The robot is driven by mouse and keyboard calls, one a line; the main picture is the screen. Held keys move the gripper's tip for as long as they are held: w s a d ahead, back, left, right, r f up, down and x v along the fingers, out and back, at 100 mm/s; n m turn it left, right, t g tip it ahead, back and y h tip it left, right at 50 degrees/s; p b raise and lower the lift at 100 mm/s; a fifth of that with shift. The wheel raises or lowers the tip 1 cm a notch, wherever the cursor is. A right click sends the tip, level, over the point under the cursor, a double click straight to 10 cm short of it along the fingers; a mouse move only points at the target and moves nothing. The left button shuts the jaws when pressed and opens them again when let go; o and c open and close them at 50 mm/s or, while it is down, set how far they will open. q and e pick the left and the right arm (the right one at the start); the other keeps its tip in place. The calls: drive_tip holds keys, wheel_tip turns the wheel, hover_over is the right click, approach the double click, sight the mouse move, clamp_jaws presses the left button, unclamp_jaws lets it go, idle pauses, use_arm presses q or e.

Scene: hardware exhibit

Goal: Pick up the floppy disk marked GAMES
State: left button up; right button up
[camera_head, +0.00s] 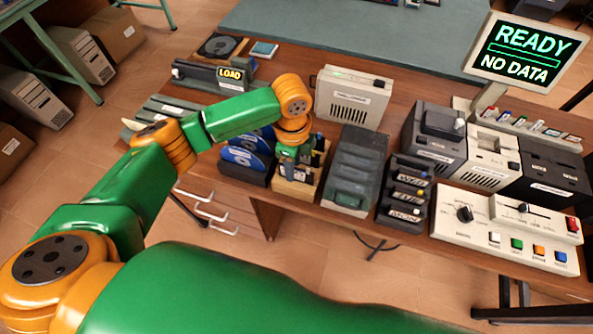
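My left gripper (296,170) points down over a light wooden box (297,190) on the brown table. Dark upright pieces, which look like floppy disks (318,158), stand in the box around the fingers. The wrist and the fingers hide much of the box, and I cannot tell whether the fingers touch or hold a disk. No label reading GAMES is legible, so I cannot tell which disk is that one. My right gripper is not in view.
Blue discs in a dark rack (244,158) stand just left of the box. A grey translucent case (356,170) stands close on its right, then a black labelled rack (405,192). Behind is a beige drive (353,97). A control panel (507,229) and a READY / NO DATA screen (523,53) are at right.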

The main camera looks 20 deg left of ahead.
use_arm(q)
drive_tip(key=shift+f, duration=0.7)
drive_tip(key=shift+w+f, duration=0.15)
drive_tip(key=shift+f, duration=0.15)
clamp_jaws()
